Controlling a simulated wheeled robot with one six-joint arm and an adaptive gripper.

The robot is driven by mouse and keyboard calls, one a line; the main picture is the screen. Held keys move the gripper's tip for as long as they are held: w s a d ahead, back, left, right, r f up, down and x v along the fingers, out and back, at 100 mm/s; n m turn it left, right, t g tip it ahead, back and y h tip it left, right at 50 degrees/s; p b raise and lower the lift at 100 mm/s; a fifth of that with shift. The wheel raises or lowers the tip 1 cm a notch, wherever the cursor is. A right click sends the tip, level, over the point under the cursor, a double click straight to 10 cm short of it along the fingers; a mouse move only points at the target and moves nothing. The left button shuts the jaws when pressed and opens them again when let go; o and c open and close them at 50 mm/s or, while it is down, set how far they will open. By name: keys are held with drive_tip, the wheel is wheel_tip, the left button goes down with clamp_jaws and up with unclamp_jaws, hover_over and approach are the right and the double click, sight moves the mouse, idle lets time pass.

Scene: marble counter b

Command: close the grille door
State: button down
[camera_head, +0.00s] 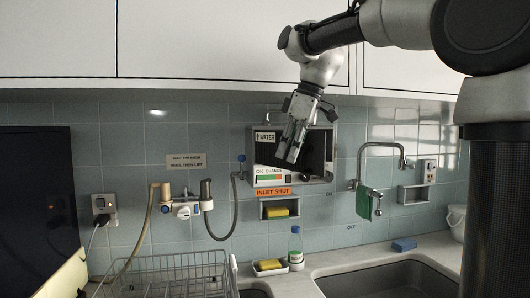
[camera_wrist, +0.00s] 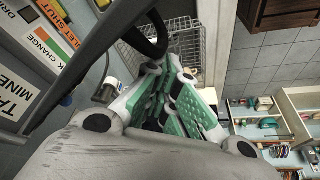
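A box unit (camera_head: 266,175) with a WATER label and an OK CHANGE label hangs on the tiled wall. A dark panel (camera_head: 319,150), which looks like its door, stands at its front right; I cannot make out grille bars. My gripper (camera_head: 293,148) points down in front of the unit and hides part of it. In the wrist view a dark frame bar (camera_wrist: 88,62) crosses the upper left and ends in a dark loop near my green-padded fingers (camera_wrist: 172,95).
A wire dish rack (camera_head: 170,275) stands at the lower left beside a hose fitting (camera_head: 185,208). A bottle (camera_head: 295,245) and a sponge tray (camera_head: 269,267) are below the unit. A tap (camera_head: 385,147) and a sink (camera_head: 385,281) are at right. White cupboards (camera_head: 210,40) hang above.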

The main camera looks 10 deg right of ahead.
sight(309, 149)
drive_tip(key=d, duration=0.2)
drive_tip(key=w+d, duration=0.1)
drive_tip(key=d, duration=0.1)
drive_tip(key=w+d, duration=0.1)
drive_tip(key=d, duration=0.1)
drive_tip(key=shift+w+d, duration=0.1)
drive_tip(key=shift+d, duration=0.2)
drive_tip(key=shift+w+d, duration=0.5)
drive_tip(key=shift+d, duration=0.4)
